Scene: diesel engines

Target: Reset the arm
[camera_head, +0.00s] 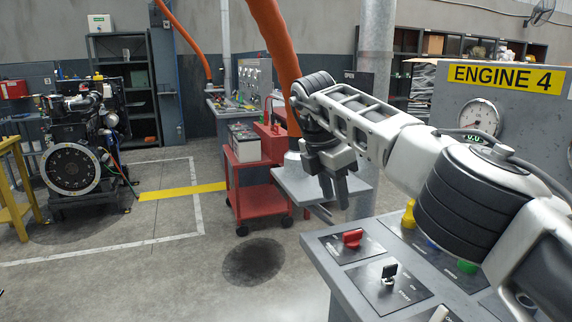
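My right arm comes in from the right and reaches over the grey control console (335,285). Its dark gripper (334,192) points down near the console's far left corner, in front of a grey surface. Its two fingers show apart with a narrow gap, and I see nothing between them. On the console are a red switch (352,238), a black key-like switch (389,272), a yellow knob (409,214) and a green button (467,266). The gripper is apart from all of these. My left gripper is not in view.
A grey panel with a yellow ENGINE 4 sign (506,78) and a gauge (480,117) stands behind my arm. A red cart (262,200) stands left of the gripper. A diesel engine (75,150) stands at the far left. The floor (150,270) in front is clear.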

